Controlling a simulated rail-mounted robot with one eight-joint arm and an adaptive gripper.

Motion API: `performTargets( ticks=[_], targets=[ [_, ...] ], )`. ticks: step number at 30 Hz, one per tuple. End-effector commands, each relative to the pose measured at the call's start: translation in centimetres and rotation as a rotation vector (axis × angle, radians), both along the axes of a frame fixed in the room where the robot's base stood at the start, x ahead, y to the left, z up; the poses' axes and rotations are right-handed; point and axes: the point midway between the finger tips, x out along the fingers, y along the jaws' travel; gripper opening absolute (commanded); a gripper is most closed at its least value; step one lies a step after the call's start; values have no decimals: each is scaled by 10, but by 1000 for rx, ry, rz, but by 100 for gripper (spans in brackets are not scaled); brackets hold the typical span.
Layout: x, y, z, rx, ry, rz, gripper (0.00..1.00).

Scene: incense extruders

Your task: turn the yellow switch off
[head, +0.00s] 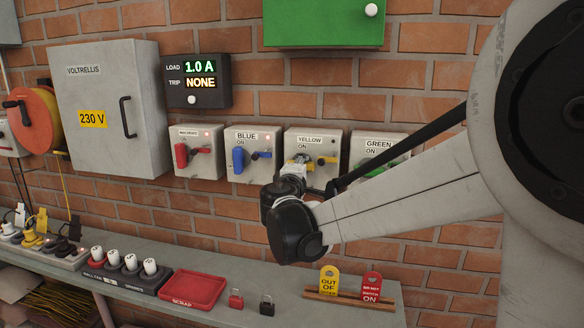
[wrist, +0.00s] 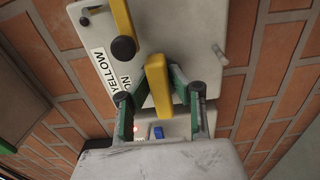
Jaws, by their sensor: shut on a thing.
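The yellow switch box (head: 312,145), labelled YELLOW and ON, hangs on the brick wall between the blue and green switches. Its yellow lever (head: 326,160) points right in the head view. In the wrist view a yellow handle (wrist: 159,88) sits between the two green-and-grey fingers of my gripper (wrist: 162,92), which is shut on it. A yellow bar (wrist: 121,18) with a dark round knob lies further up on the box. In the head view my gripper (head: 298,168) covers the left part of the box, hiding most of the handle.
The blue switch box (head: 254,140) is close on the left and the green switch box (head: 379,145) close on the right. A display (head: 197,82) reads load 1.0 A, trip NONE. The shelf below holds a red scrap tray (head: 193,290), padlocks and tags (head: 350,286).

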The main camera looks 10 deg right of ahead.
Motion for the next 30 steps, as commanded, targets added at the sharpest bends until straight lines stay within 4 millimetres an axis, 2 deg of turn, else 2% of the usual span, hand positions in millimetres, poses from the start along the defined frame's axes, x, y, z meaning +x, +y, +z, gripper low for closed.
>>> performTargets(
  ticks=[4, 5, 9, 20, 23, 30],
  targets=[
    [0, 0, -1, 2, 0, 0, 0],
    [0, 0, -1, 2, 0, 0, 21],
    [0, 0, -1, 1, 0, 0, 36],
    [-6, 4, 0, 0, 0, 2, 36],
    [-19, 10, 0, 0, 0, 3, 36],
    [-61, 32, 0, 0, 1, 4, 36]
  ],
)
